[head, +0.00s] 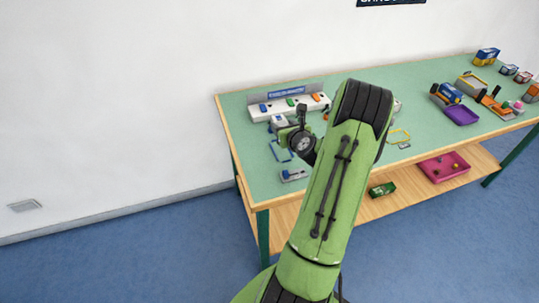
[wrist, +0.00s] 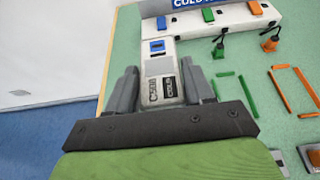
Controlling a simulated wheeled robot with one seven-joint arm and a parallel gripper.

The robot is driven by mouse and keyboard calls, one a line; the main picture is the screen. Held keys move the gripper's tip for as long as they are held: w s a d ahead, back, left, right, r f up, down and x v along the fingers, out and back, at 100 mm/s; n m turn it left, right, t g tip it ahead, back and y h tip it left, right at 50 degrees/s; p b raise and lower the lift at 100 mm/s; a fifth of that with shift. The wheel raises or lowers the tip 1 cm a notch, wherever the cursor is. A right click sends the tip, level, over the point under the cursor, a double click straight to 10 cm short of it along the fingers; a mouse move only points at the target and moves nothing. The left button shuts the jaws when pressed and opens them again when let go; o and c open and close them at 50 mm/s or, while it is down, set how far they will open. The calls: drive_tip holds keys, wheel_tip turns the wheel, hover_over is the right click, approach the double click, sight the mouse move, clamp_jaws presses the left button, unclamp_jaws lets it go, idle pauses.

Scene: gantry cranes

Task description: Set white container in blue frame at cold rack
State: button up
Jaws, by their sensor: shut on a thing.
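My gripper (wrist: 166,88) is shut on the white container (wrist: 160,68), with one grey finger on each side of it. The container has a blue square near its far end and dark lettering on its near part. In the head view the container (head: 278,121) shows just in front of the cold rack, at the table's left side. The cold rack (head: 262,110) is a white block with blue, green and orange pieces and a blue sign behind. The blue frame (head: 281,151) lies on the tabletop nearer than the container. I cannot make it out in the wrist view.
A green frame (wrist: 237,96) and an orange frame (wrist: 285,92) lie right of the container. Green (wrist: 220,46) and orange (wrist: 270,41) upright pieces stand before the rack. Toy vehicles and a purple tray (head: 461,115) stand right.

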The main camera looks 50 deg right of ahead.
drive_tip(key=f+b, duration=0.1)
drive_tip(key=f, duration=0.3)
drive_tip(key=f+b, duration=0.2)
drive_tip(key=f, duration=0.2)
drive_tip(key=shift+d+f, duration=0.2)
drive_tip(key=shift+f, duration=0.2)
drive_tip(key=o, duration=1.1)
